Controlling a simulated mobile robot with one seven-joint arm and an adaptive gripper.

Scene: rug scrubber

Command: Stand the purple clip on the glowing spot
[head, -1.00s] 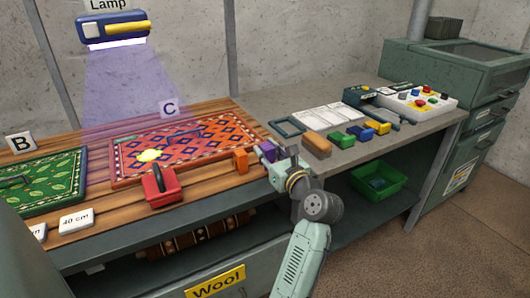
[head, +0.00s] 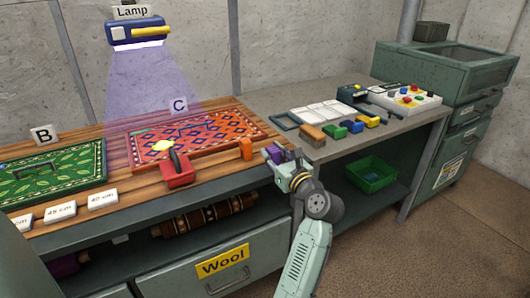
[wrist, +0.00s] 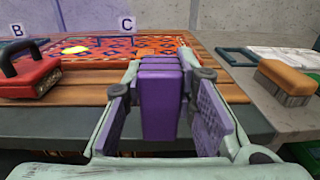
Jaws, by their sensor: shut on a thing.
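My gripper (wrist: 165,105) is shut on the purple clip (wrist: 160,100), which stands upright between the two finger pads in the wrist view. In the head view the purple clip (head: 274,154) shows at the front edge of the wooden bench, partly hidden by my gripper (head: 282,160). The glowing spot (head: 163,146) is a yellow patch on the orange patterned rug at C, and it also shows in the wrist view (wrist: 75,49). The clip is to the right of the spot and nearer to me, apart from it.
A red scrubber (head: 178,170) stands just in front of the glowing spot. The lamp (head: 138,32) hangs above the rug. A brush (head: 312,136) and coloured blocks lie on the grey bench at right.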

